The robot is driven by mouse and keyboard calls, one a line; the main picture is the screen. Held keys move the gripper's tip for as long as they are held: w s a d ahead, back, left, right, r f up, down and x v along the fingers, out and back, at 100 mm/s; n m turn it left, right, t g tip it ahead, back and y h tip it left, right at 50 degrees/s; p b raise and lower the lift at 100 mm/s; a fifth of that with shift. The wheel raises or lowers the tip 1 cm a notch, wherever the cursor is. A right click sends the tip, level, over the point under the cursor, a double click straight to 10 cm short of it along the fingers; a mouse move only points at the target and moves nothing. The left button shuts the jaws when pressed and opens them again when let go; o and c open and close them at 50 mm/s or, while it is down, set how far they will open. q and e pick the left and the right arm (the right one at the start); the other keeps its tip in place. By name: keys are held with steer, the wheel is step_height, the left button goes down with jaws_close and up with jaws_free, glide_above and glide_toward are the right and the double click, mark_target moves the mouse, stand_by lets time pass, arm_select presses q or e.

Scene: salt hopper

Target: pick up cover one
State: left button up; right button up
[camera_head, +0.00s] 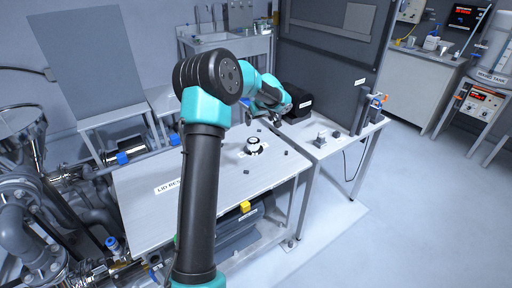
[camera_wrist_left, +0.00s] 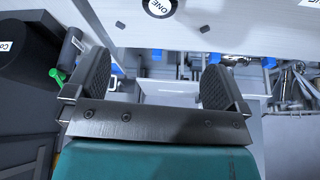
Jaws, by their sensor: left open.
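Cover one (camera_head: 253,146) is a round black-and-white piece standing on the light table (camera_head: 150,215). In the left wrist view its round top, marked ONE, shows at the top edge (camera_wrist_left: 160,6), partly cut off. My left gripper (camera_head: 272,112) is above and behind the cover in the head view, apart from it. In the left wrist view the gripper's two dark fingers (camera_wrist_left: 158,82) are spread wide with nothing between them. The cover lies beyond the fingertips there. My right gripper is not in view.
Several small dark pieces (camera_head: 246,171) lie around the cover on the table. A black case (camera_head: 297,101) stands behind, on the bench to the right. A yellow block (camera_head: 245,207) is below the table's front edge. Steel pipework (camera_head: 40,225) fills the left side.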

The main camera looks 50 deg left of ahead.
arm_select(q)
steer(key=shift+f, duration=0.15)
glide_above(253, 140)
steer(key=d, duration=0.3)
steer(key=f, duration=1)
steer(key=shift+s+a+f, duration=0.15)
steer(key=shift+s+a, duration=0.05)
steer(key=shift+s, duration=0.2)
steer(key=shift+a+f, duration=0.15)
steer(key=shift+f, duration=0.25)
steer(key=shift+w, duration=0.1)
steer(key=x, duration=0.5)
steer(key=shift+a, duration=0.1)
steer(key=shift+c, duration=0.5)
steer(key=c, duration=1)
